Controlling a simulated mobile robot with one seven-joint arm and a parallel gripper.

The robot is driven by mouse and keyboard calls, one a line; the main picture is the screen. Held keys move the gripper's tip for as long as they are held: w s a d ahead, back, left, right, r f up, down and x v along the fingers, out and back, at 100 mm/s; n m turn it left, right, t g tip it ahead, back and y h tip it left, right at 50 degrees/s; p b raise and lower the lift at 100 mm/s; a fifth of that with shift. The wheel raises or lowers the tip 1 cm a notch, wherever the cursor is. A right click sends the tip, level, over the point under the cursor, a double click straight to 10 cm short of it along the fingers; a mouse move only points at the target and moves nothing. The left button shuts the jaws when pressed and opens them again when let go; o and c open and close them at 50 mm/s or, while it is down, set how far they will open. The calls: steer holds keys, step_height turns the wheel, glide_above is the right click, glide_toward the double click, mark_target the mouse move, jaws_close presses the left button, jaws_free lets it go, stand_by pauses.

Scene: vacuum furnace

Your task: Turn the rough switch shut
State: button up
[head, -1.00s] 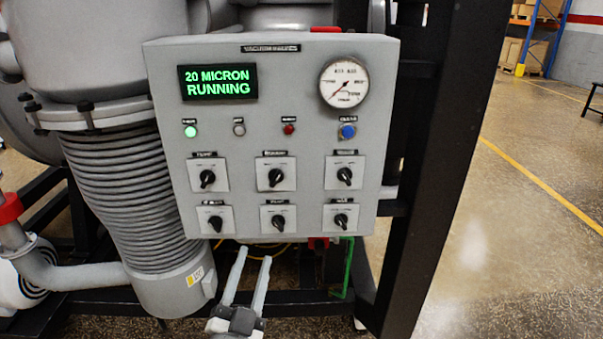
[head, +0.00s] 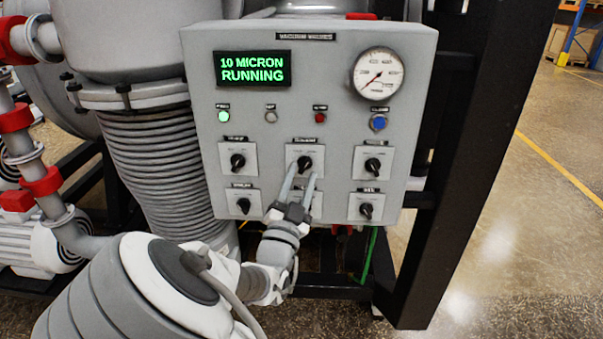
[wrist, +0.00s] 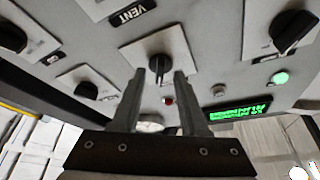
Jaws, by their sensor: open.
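The grey control panel (head: 322,30) carries two rows of black rotary switches on white plates. The top middle switch (head: 305,163) has a blurred label, so I cannot firmly read it as the rough switch. My gripper (head: 299,176) is open at this switch, its fingers pointing up at the panel. In the wrist view, the same switch knob (wrist: 158,68) stands between the two fingertips of my gripper (wrist: 160,74). I cannot tell whether either finger touches the knob. The fingers partly cover the bottom middle switch plate (head: 316,205) in the head view.
Close neighbours are the top left switch (head: 237,162), top right switch (head: 372,166) and bottom left switch (head: 243,206). The green display (head: 252,69) reads 10 MICRON RUNNING. A ribbed bellows (head: 155,160) stands left of the panel, a black frame post (head: 470,170) right.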

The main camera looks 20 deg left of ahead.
steer(key=shift+w+r, duration=0.1)
steer(key=shift+w, duration=0.35)
jaws_close()
